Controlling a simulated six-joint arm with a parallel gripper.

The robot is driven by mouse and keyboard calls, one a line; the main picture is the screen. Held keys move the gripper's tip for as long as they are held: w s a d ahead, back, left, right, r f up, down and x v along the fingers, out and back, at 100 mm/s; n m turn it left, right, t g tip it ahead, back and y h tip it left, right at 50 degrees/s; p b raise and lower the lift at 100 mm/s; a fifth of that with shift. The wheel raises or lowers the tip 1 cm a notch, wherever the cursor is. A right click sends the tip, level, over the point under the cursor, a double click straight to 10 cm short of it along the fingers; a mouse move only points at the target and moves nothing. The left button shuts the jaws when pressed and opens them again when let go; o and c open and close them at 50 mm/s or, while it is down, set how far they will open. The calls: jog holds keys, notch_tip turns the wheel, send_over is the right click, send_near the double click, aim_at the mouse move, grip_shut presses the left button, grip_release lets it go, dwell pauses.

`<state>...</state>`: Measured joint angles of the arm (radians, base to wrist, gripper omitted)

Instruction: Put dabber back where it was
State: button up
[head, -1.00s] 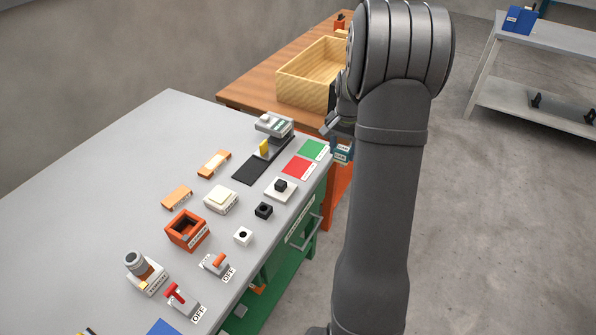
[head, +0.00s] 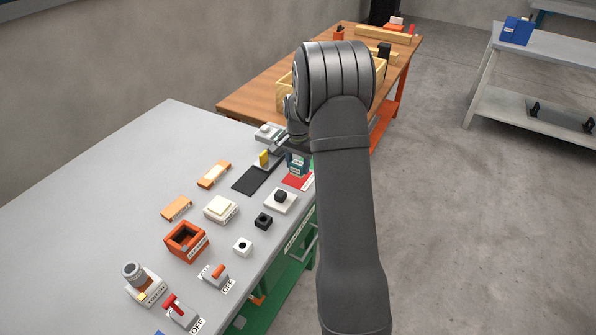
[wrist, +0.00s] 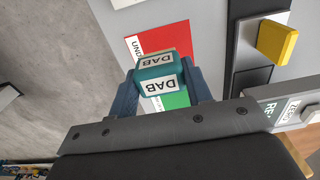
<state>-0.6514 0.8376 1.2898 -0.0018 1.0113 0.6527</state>
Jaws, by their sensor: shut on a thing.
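The dabber is a teal block with white DAB labels (wrist: 158,76). My gripper (wrist: 162,84) is shut on it, one finger on each side, in the wrist view. In the head view the dabber (head: 297,163) hangs under my gripper (head: 297,150) at the far right of the grey panel, partly hidden by my arm. In the wrist view a red pad (wrist: 155,47) and a green pad (wrist: 176,99) lie on the panel behind the dabber. The gap between dabber and panel is unclear.
A yellow handle (head: 264,158) on a dark slide strip (head: 250,181) stands left of the dabber. A white-based black button (head: 280,198), several switches and an orange socket box (head: 186,240) fill the front. The panel's left part (head: 120,175) is clear.

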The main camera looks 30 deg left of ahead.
aim_at(298, 171)
jog(key=shift+f, duration=1.6)
jog(key=shift+f, duration=0.2)
jog(key=o, duration=0.9)
jog(key=shift+r, duration=0.1)
notch_tip(298, 171, up, 12)
jog(key=shift+r, duration=0.1)
